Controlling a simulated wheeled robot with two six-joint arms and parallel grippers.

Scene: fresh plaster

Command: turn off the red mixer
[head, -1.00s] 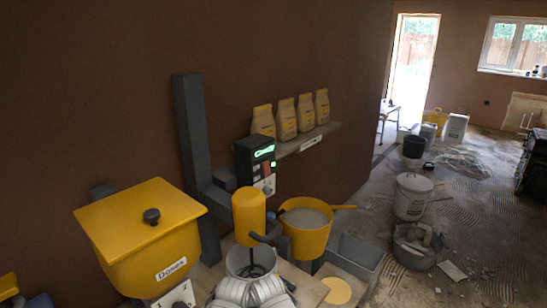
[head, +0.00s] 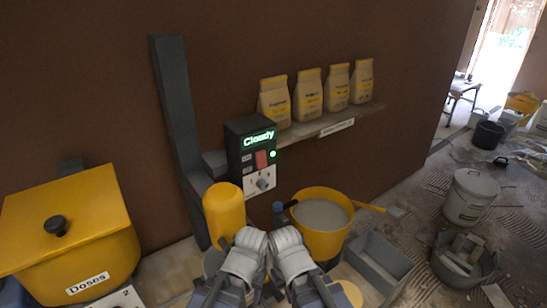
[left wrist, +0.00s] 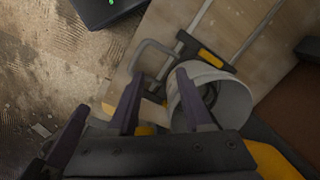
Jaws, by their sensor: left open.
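No red-bodied mixer shows; the mixer motor housing (head: 224,212) is yellow, on a dark grey stand (head: 176,110). A black control box (head: 250,150) beside it has a lit green display reading "Cloudy", a red switch (head: 261,159), a green lamp (head: 273,154) and a pale panel with a knob (head: 263,183). My left gripper (left wrist: 160,75) is open and empty in the left wrist view, over a pale bucket (left wrist: 228,104). In the head view, two pale ribbed arm parts sit low in the middle, below and apart from the box. My right gripper's fingers cannot be made out.
A yellow bucket of grey mix (head: 322,215) stands right of the box, a grey tray (head: 378,262) beyond it. A yellow lidded bin labelled "Doses" (head: 70,230) is at left. Several bags (head: 308,92) stand on a wall shelf (head: 350,118). Buckets stand on the floor at right.

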